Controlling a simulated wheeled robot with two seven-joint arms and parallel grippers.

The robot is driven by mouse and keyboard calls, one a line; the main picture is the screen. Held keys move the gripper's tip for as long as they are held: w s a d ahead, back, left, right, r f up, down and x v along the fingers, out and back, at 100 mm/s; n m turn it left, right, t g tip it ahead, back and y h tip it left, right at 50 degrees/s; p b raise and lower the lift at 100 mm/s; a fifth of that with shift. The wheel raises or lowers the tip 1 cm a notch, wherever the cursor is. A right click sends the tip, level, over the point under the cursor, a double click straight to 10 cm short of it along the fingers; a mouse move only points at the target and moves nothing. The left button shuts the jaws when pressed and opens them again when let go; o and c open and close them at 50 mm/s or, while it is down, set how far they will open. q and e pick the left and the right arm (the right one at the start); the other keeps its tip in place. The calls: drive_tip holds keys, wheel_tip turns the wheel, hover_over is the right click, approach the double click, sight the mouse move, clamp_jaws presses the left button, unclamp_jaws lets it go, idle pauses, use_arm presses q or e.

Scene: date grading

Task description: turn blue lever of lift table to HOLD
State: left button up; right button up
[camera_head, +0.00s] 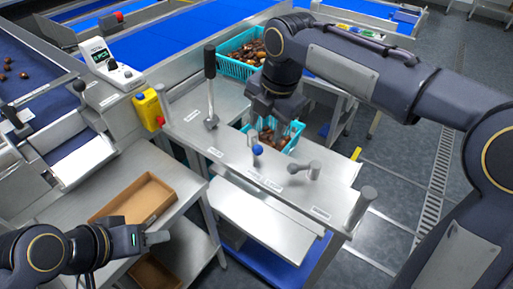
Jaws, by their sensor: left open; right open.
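The blue lever shows as a blue knob (257,150) on the steel top of the lift table (230,150). Small white labels lie on the steel around it, too small to read, so I cannot tell its setting. My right gripper (274,122) reaches in from the right and points down, just behind and right of the blue knob and apart from it. It is open, in front of a turquoise crate of dates (283,148). My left gripper (157,238) is open and empty at the lower left, beside a cardboard tray and well away from the lever.
A tall black-handled lever (210,62) stands left of the knob, and a grey handle (313,168) to its right. A steel post (362,205) rises at the right end. Another date crate (232,67) is behind. A cardboard tray (122,190) lies at left.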

sight(258, 146)
drive_tip(key=shift+n, duration=0.3)
drive_tip(key=f, duration=0.2)
drive_tip(key=a+f, duration=0.1)
drive_tip(key=f, duration=0.2)
drive_tip(key=w+f, duration=0.1)
drive_tip(key=f, duration=0.1)
drive_tip(key=shift+a+f, duration=0.35)
drive_tip(key=shift+f, duration=0.05)
